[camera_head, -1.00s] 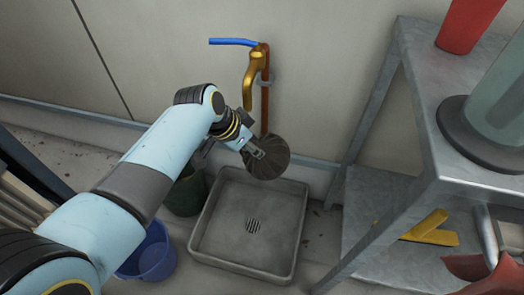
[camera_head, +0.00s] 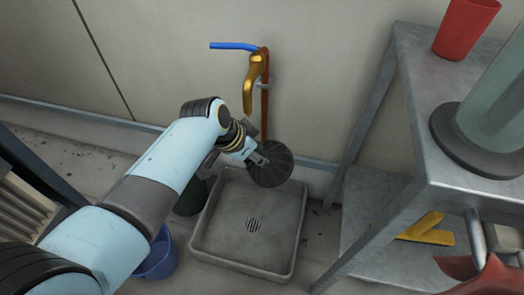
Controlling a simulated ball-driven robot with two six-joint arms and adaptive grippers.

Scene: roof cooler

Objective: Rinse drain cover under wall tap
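My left gripper (camera_head: 257,157) reaches in from the left and is shut on the rim of the round, dark grey, ribbed drain cover (camera_head: 272,168). It holds the cover tilted above the back edge of the basin. The brass wall tap (camera_head: 252,82) with its blue lever (camera_head: 233,45) is above the cover, against the wall. No water shows at the spout. The cover looks dark and clear of brown. The square grey basin (camera_head: 224,233) on the floor has a small drain grate (camera_head: 253,225). My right gripper is not in view.
A metal shelf (camera_head: 408,90) stands right, with a red cup (camera_head: 466,28), a glass cylinder on a dark base (camera_head: 478,144) and a yellow item (camera_head: 427,229) below. A blue bucket (camera_head: 158,258) and a dark green bucket (camera_head: 190,197) stand left of the basin, partly behind my arm.

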